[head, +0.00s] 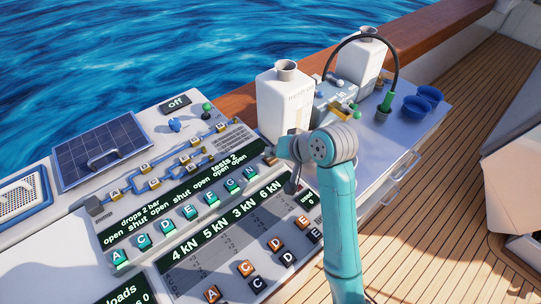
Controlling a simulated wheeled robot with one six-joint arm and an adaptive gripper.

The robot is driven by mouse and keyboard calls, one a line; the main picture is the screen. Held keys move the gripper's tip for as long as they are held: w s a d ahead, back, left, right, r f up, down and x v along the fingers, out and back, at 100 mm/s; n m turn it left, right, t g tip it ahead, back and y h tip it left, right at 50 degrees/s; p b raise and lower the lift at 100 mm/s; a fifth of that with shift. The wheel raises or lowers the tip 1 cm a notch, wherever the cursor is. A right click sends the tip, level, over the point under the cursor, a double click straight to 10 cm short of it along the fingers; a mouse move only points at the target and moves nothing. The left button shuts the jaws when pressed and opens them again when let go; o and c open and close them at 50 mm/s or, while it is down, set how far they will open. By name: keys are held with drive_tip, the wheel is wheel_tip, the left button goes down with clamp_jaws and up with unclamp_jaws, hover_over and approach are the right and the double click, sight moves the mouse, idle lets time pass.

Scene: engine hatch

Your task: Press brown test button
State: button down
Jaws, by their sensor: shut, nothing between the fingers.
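A small brown button (270,160) shows at the right end of the green display strip reading "tests 2" (222,162), partly beside my wrist. I cannot read any label on it. My gripper (291,188) hangs down from the grey wrist just right of and below this button, over the panel. It looks shut and empty. My wrist and arm hide part of the panel there, and I cannot tell whether the fingertips touch anything.
Teal lettered keys (187,212) line the panel left of my gripper. Orange keys (246,268) and dark keys (257,284) lie nearer. A white canister (283,104) stands close behind my wrist.

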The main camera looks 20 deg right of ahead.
drive_tip(key=shift+r, duration=0.8)
drive_tip(key=shift+r, duration=2.5)
